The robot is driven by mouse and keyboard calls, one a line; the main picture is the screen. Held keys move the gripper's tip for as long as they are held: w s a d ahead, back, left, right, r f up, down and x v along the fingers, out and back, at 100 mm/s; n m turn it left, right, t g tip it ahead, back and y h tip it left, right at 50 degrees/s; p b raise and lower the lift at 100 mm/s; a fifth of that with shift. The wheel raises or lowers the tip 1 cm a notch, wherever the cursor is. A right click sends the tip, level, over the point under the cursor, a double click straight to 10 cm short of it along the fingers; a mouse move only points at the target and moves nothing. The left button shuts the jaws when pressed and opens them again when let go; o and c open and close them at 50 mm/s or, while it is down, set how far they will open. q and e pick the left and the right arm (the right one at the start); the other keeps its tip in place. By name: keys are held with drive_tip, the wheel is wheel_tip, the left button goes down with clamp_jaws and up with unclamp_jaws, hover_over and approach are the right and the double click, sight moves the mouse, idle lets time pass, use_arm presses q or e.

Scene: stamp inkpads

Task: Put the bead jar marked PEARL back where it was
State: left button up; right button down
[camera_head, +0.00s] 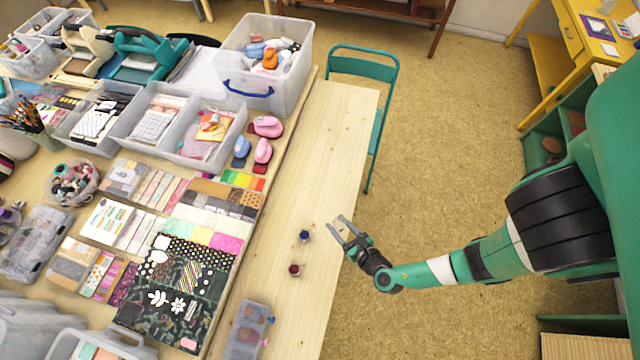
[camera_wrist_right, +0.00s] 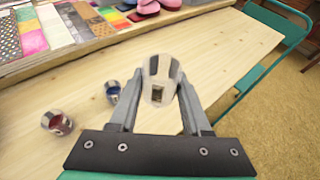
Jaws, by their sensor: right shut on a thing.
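My right gripper (camera_head: 338,231) is above the bare right part of the table, near its right edge. In the wrist view the right gripper (camera_wrist_right: 162,90) is shut on a small whitish jar (camera_wrist_right: 158,70), with a finger on each side. The jar has a small dark label patch whose writing I cannot read, so I cannot confirm PEARL. It is hard to make out in the head view. A blue jar (camera_head: 304,236) and a dark red jar (camera_head: 294,269) stand on the wood to the left of the gripper. My left gripper is not in view.
The wooden table (camera_head: 335,130) has a bare strip along its right side. Paper pads and sheets (camera_head: 190,270) cover the part to the left. A clear box (camera_head: 245,330) lies at the front. A green chair (camera_head: 364,65) stands at the table's far right side.

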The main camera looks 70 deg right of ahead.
drive_tip(key=shift+w+f, duration=0.15)
drive_tip(key=f+b, duration=0.1)
drive_tip(key=b, duration=0.2)
drive_tip(key=w+f+b, duration=0.1)
drive_tip(key=b, duration=0.2)
drive_tip(key=shift+d+f+b, duration=0.15)
drive_tip(key=shift+d+b, duration=0.15)
drive_tip(key=shift+d, duration=0.1)
drive_tip(key=w+d+b, duration=0.1)
drive_tip(key=b, duration=0.7)
hover_over(314, 208)
drive_tip(key=s, duration=0.1)
drive_tip(key=f, duration=0.6)
drive_tip(key=shift+a+f, duration=0.2)
drive_tip(key=shift+a, duration=0.2)
drive_tip(key=shift+w+d+f+b, duration=0.1)
drive_tip(key=shift+w+f+b, duration=0.05)
drive_tip(key=shift+b, duration=0.15)
drive_tip(key=f+b, duration=0.2)
drive_tip(key=b, duration=0.1)
drive_tip(key=f+b, duration=0.1)
drive_tip(key=f, duration=0.1)
drive_tip(key=shift+w+d, duration=0.25)
drive_tip(key=shift+w, duration=0.05)
drive_tip(key=shift+r, duration=0.1)
drive_tip(key=shift+w, duration=0.1)
drive_tip(key=shift+c, duration=1.8)
unclamp_jaws()
